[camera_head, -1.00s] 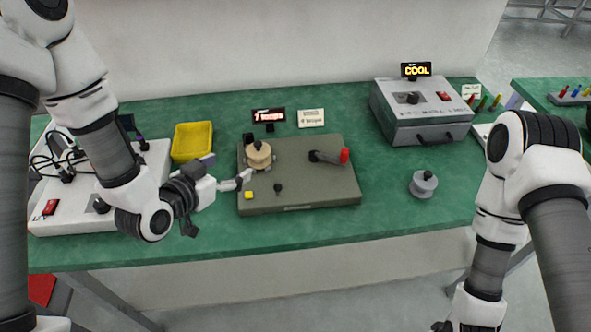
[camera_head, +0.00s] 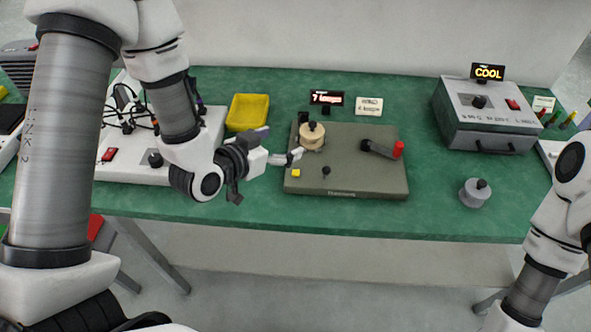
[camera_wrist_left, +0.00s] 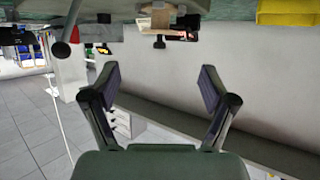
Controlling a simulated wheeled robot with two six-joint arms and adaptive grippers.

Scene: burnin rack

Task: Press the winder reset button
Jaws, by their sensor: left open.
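The winder (camera_head: 352,185) is a grey-green box on the green bench. It has a tan spool (camera_head: 312,137), a crank with a red grip (camera_head: 398,149), a small yellow button (camera_head: 296,173) and a black knob (camera_head: 326,171) at its front left. No readable label shows which control is the reset. My left gripper (camera_head: 282,158) is at the winder's left edge, near the yellow button; contact cannot be told. In the left wrist view my left gripper (camera_wrist_left: 160,88) is open and empty. My right gripper is out of view.
A yellow bin (camera_head: 248,112) and a white device with cables (camera_head: 135,172) are left of the winder. A lit display (camera_head: 326,97) stands behind it. A grey weight (camera_head: 475,193) and a grey box (camera_head: 487,125) stand right. Green surface between is clear.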

